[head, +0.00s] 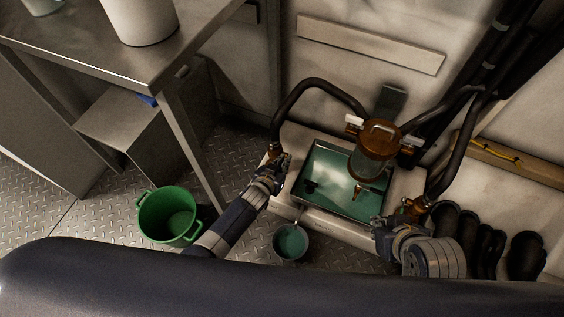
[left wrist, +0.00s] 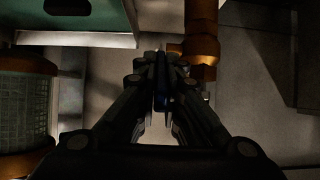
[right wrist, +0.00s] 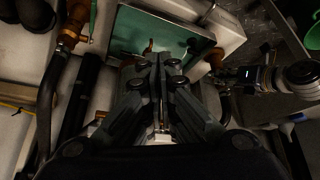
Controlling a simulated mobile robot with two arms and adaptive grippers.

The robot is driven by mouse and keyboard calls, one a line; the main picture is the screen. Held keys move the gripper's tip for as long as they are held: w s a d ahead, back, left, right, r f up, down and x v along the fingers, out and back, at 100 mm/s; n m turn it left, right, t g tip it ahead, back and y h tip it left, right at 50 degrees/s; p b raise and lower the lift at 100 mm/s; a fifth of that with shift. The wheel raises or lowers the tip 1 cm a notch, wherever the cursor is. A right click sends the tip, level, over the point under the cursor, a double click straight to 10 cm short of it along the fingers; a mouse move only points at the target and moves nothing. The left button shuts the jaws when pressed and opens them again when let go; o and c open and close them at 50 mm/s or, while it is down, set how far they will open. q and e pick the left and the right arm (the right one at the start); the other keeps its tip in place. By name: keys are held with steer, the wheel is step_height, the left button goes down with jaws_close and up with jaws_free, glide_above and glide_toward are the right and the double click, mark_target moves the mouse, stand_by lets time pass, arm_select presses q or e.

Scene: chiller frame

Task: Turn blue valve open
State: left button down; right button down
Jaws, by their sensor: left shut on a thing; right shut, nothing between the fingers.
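The blue valve handle shows in the left wrist view as a narrow dark blue strip (left wrist: 161,92) between my left fingers, next to a copper pipe fitting (left wrist: 201,40). My left gripper (head: 283,161) is at the left end of the chiller frame, beside the copper fitting (head: 274,150) under the black hose. It is shut on the handle; its fingers hide most of it, so its angle is hard to tell. My right gripper (head: 380,226) is shut and empty near the frame's front right corner. Its closed fingers also show in the right wrist view (right wrist: 157,62).
A green-bottomed tray (head: 330,190) sits in the frame, with a glass and copper vessel (head: 374,150) above it. A copper fitting (head: 416,208) is at right. A green bucket (head: 168,215) and a smaller bucket (head: 290,242) stand on the floor. A metal table (head: 185,50) is at left.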

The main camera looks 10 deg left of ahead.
arm_select(q)
steer(key=shift+w+r+p, duration=0.2)
steer(key=shift+r+p, duration=0.1)
steer(key=shift+p, duration=0.05)
steer(key=shift+g+p, duration=0.3)
arm_select(e)
steer(key=s+g, duration=0.1)
steer(key=s, duration=0.1)
steer(key=s+d+g, duration=0.1)
steer(key=s, duration=0.1)
steer(key=shift+s+d+f+h, duration=0.15)
steer(key=shift+s+d+h, duration=0.05)
steer(key=shift+s+h, duration=0.15)
arm_select(q)
steer(key=shift+d, duration=0.1)
steer(key=shift+w, duration=0.1)
steer(key=c, duration=1.7)
jaws_free()
steer(key=shift+f, duration=0.1)
arm_select(e)
steer(key=shift+w, duration=0.1)
arm_select(q)
steer(key=shift+s, duration=0.2)
